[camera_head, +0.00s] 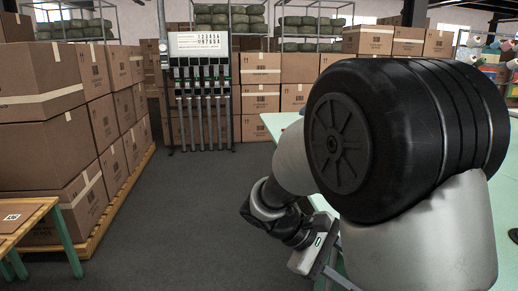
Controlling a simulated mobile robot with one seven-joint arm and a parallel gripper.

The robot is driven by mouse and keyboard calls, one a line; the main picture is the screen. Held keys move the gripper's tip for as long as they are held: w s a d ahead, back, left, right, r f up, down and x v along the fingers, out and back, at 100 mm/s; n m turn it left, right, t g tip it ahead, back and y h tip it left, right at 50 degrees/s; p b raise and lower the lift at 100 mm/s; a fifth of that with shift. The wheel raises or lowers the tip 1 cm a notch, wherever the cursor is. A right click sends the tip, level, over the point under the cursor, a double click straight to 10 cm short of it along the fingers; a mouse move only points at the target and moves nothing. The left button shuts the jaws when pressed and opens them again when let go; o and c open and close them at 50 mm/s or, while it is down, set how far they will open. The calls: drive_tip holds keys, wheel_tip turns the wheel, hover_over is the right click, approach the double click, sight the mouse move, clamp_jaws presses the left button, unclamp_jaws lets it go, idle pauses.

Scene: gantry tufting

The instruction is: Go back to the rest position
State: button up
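My arm fills the right half of the head view, with a large black joint nearest the camera. Its lower links bend down to the left, toward a pale table (276,122) with a light green top, partly hidden behind the arm. My gripper (328,270) shows only in part at the lower right, below the wrist. Its fingertips are mostly hidden or cut off, so I cannot tell whether it holds anything.
Stacked cardboard boxes (40,115) stand on a wooden pallet (107,222) at the left. A small wooden table (22,220) is at the lower left. A rack with vertical tubes (203,105) stands ahead, before more boxes (261,85). Grey floor (185,215) between them is clear.

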drive_tip(key=s+a+r+m+t+y, duration=0.7)
drive_tip(key=s+r+m+y, duration=0.15)
drive_tip(key=s+y, duration=0.2)
wheel_tip(320, 180, up, 20)
drive_tip(key=p, duration=1.9)
drive_tip(key=shift+s+d+n+p, duration=0.15)
drive_tip(key=shift+s+n+p, duration=0.15)
drive_tip(key=shift+n+p, duration=0.1)
